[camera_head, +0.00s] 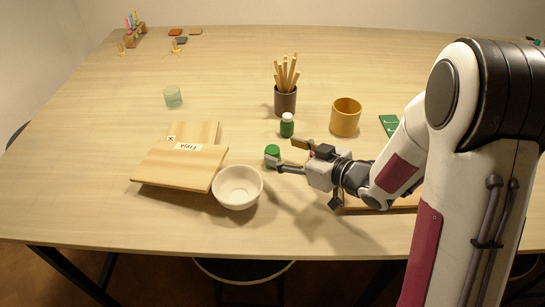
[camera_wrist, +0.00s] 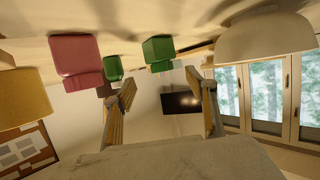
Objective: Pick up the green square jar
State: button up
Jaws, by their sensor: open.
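The green square jar (camera_head: 272,154) stands on the table just right of the white bowl (camera_head: 238,187). In the wrist view the green jar (camera_wrist: 158,52) shows beyond the fingertips, in the gap between them. My gripper (camera_head: 284,156) is low over the table, its fingers apart and pointing left at the jar. In the wrist view my gripper (camera_wrist: 161,80) is open with nothing between its fingers. The jar appears ahead of the fingertips; I cannot tell the exact gap.
A green bottle with a white cap (camera_head: 287,126) stands just behind the jar. A pink jar (camera_wrist: 75,58) is close by. A pencil cup (camera_head: 285,102) and a yellow mug (camera_head: 345,117) stand farther back. Wooden boards (camera_head: 180,165) lie left of the bowl.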

aim_at(277, 152)
jog(key=shift+w+a+f, duration=0.4)
jog(key=shift+a+f, duration=0.1)
jog(key=shift+a, duration=0.1)
jog(key=shift+x, duration=1.75)
jog(key=shift+s+f, duration=0.1)
jog(key=shift+f, duration=0.05)
jog(key=c, duration=1.3)
